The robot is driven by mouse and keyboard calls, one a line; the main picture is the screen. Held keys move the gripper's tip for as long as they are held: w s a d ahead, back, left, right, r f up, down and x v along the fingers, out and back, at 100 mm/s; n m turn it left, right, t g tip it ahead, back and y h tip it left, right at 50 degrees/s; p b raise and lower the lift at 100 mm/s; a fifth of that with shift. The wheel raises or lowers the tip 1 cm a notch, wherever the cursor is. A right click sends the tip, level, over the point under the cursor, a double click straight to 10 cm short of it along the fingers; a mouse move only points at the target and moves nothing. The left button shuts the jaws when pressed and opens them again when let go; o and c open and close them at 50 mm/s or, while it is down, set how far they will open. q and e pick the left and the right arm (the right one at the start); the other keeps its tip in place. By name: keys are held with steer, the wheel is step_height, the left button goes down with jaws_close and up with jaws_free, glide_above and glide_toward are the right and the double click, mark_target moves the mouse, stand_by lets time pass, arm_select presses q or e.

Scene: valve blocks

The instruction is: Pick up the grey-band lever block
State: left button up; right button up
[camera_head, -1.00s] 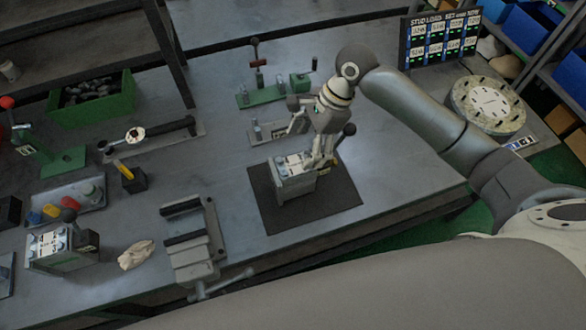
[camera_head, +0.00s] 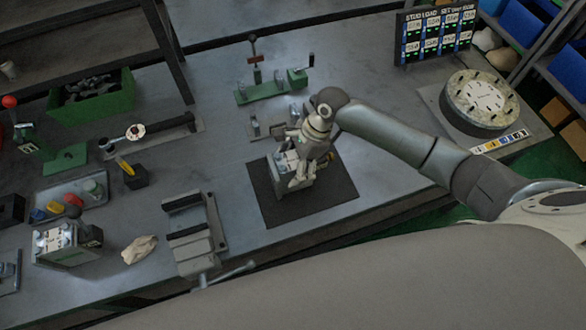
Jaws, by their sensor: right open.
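A grey lever block (camera_head: 283,166) with pale studs on top stands on a dark mat (camera_head: 338,194). My right gripper (camera_head: 297,183) is open and comes down over the right side of this block. The gripper and wrist hide much of the block, including its lever, and I cannot tell whether the fingers touch it. A second grey lever block (camera_head: 62,250), with white labels and a dark knob, stands at the left front of the bench. I cannot make out a band colour on either block. My left gripper is not in view.
A grey vise (camera_head: 193,240) stands left of the mat. A beige cloth (camera_head: 139,249) lies beside it. A green fixture (camera_head: 262,92) stands behind the mat, and a round stone-like disc (camera_head: 481,100) is at the right. A green bin (camera_head: 92,97) is at the back left.

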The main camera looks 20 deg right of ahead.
steer(key=shift+c, duration=0.4)
jaws_close()
steer(key=shift+w+r, duration=0.1)
steer(key=shift+r, duration=0.1)
steer(key=shift+r+b, duration=0.3)
steer(key=shift+r, duration=0.25)
steer(key=s+a+r+b, duration=0.1)
steer(key=s+a+r, duration=0.1)
steer(key=s+r, duration=0.4)
steer(key=s+a+r+b, duration=0.1)
steer(key=s+a+r, duration=0.1)
steer(key=s+r, duration=0.3)
steer(key=shift+s+a+r, duration=0.4)
steer(key=shift+s, duration=0.75)
